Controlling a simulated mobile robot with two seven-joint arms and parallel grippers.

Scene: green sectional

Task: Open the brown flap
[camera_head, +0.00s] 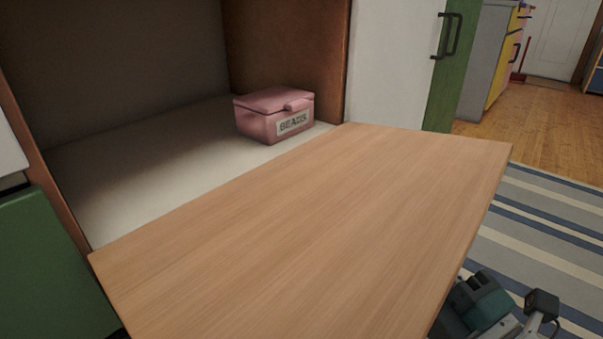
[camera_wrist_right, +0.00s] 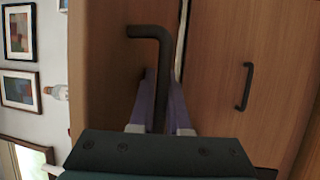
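The brown flap (camera_head: 320,225) is swung down and out, roughly level in the head view, with its inner wood face up. Behind it the compartment (camera_head: 130,165) stands open. In the right wrist view, a dark bent handle (camera_wrist_right: 159,75) stands out from a brown panel (camera_wrist_right: 105,75). My right gripper (camera_wrist_right: 160,82) has its two fingers on either side of the handle bar, close against it, and appears shut on it. In the head view the flap hides that handle and the right fingertips. My left gripper is not in view.
A pink box labelled BEADS (camera_head: 274,115) sits inside the compartment. A white and green cabinet side (camera_head: 400,60) stands right of the opening. A green panel (camera_head: 50,265) is at lower left. Striped rug (camera_head: 545,225) and wood floor lie to the right.

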